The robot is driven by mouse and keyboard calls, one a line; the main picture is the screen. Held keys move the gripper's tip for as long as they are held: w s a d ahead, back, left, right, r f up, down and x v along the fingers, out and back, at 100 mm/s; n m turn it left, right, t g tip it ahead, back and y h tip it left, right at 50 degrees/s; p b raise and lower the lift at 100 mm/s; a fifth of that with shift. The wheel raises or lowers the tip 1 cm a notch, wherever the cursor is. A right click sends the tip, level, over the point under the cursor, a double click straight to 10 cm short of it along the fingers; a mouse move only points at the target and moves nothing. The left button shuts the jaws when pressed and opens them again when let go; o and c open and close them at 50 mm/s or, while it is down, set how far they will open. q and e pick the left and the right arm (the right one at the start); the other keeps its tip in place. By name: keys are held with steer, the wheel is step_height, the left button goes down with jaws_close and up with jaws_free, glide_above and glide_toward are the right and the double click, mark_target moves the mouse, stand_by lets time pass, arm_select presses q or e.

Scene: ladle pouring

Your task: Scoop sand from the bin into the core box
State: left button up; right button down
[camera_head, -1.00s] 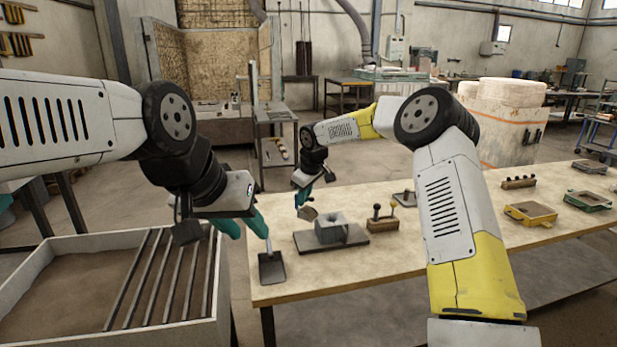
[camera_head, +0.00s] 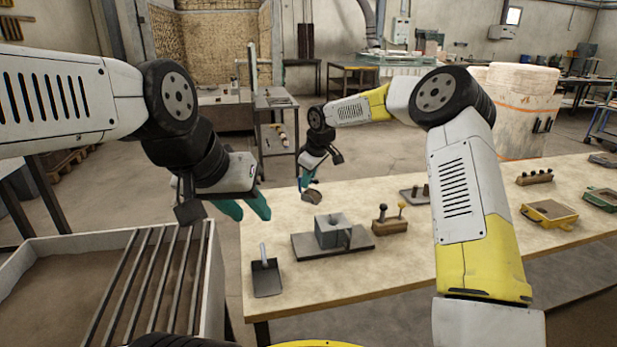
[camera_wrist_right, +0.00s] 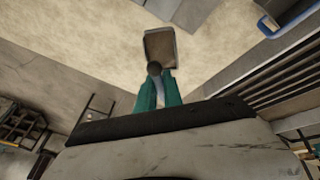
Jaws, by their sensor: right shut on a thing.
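The bin (camera_head: 215,285) stands at the lower left with brown sand (camera_head: 60,285) inside and dark slats across its right part. The core box (camera_head: 333,232) is a small grey block-like box on a dark plate on the table. My right gripper (camera_head: 306,184) is above the table behind the core box, shut on a small scoop (camera_head: 312,196). In the right wrist view the scoop (camera_wrist_right: 160,46) has a brownish inside; whether that is sand is unclear. My left gripper (camera_head: 245,208) is open and empty, between bin and table, beside the table's left edge.
A flat grey shovel (camera_head: 266,278) lies on the table's near left corner. A wooden block with two knobs (camera_head: 390,224) stands right of the core box. Yellow (camera_head: 549,214) and green (camera_head: 602,199) frames lie farther right. My right arm spans above the table.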

steer(key=s+d+t+y, duration=0.3)
steer(key=s+d+y, duration=0.1)
steer(key=d, duration=0.4)
steer(key=shift+s+f+m+y, duration=0.25)
steer(key=shift+s+m+y, duration=0.1)
steer(key=shift+y, duration=0.55)
steer(key=shift+s+d+t+y, duration=0.35)
steer(key=shift+d+t+y, duration=0.3)
steer(key=shift+t+y, duration=0.05)
